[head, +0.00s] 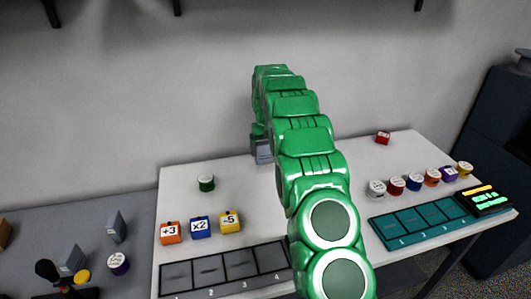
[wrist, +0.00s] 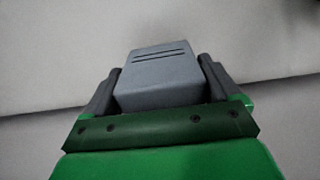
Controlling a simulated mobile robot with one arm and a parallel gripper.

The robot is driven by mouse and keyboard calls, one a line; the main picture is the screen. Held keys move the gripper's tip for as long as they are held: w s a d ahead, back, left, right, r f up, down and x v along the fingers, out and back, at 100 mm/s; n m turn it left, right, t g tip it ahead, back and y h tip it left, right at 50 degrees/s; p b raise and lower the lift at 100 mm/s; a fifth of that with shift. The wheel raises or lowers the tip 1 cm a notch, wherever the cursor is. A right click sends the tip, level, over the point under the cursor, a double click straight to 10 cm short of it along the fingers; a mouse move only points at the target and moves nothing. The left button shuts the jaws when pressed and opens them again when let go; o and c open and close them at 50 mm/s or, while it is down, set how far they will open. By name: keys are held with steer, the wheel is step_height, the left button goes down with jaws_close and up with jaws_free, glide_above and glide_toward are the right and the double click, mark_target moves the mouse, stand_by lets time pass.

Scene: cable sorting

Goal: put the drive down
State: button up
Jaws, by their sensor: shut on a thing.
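The drive (wrist: 158,82) is a grey box with two dark slots on its upper face, seen in the wrist view. My gripper (wrist: 160,76) is shut on it, with one dark finger on each side. In the head view a grey block, seemingly the drive (head: 263,152), shows under the far end of my green arm, at the back edge of the white table (head: 235,168). My gripper's fingers are not clear there. I cannot tell whether the drive touches the table.
Orange (head: 169,232), blue (head: 200,227) and yellow (head: 230,222) cubes stand behind a dark numbered tray (head: 222,290). A green-sided spool (head: 206,183) is farther back. Several spools stand behind a teal tray (head: 425,228) at right; a red cube (head: 383,137) is behind them. The back left tabletop is mostly clear.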

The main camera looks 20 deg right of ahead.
steer(key=shift+f, duration=1)
steer(key=o, duration=0.9)
steer(key=shift+f, duration=0.1)
steer(key=shift+o, duration=0.2)
step_height(320, 180, up, 12)
steer(key=shift+f, duration=0.1)
steer(key=shift+r, duration=0.25)
